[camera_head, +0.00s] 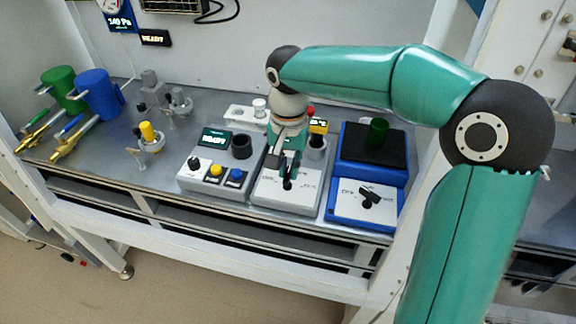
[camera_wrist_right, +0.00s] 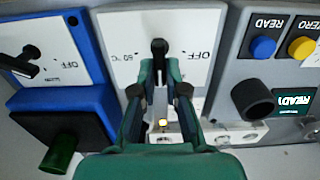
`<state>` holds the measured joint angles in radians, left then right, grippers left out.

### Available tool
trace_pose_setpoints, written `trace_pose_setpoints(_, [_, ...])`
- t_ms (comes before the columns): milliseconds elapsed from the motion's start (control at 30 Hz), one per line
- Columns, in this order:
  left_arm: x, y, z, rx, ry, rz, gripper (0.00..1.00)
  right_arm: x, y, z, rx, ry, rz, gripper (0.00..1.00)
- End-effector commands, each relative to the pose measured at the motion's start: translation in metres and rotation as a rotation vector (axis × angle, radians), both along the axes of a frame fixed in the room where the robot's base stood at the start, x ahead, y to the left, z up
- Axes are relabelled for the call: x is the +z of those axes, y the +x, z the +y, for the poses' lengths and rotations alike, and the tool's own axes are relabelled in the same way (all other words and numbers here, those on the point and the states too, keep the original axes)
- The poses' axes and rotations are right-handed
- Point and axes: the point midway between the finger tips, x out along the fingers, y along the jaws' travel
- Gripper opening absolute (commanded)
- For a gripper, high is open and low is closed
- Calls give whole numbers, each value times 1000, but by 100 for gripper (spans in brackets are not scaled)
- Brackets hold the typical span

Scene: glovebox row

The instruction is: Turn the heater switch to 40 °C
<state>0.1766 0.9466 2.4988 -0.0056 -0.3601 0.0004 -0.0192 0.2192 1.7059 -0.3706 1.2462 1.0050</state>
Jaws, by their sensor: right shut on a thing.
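The heater is the grey box (camera_head: 268,203) with a white dial plate, between the photometer-like box and the blue unit. Its black switch knob (camera_head: 287,184) stands at my right gripper (camera_head: 289,165). In the right wrist view the knob (camera_wrist_right: 159,47) is between the tips of my right gripper (camera_wrist_right: 160,68), which is shut on it. The dial plate (camera_wrist_right: 120,30) reads OFF on one side and a °C mark on the other. The knob's body is partly hidden by the fingers, and its exact setting is hard to read. My left gripper is not in view.
Left is a grey box (camera_head: 189,181) with a READY display and yellow and blue buttons. Right is a blue unit (camera_head: 341,208) with its own black knob (camera_head: 369,194) and a green vial (camera_head: 378,132).

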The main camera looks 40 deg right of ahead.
Motion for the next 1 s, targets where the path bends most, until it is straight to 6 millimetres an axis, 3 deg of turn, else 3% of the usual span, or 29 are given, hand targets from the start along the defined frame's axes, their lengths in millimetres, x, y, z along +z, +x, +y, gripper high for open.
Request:
trace_pose_setpoints(500, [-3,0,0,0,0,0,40,1,-3,-2,-350,3,-4,0])
trace_pose_setpoints(1000, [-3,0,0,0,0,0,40,1,-3,-2,-442,2,-4,0])
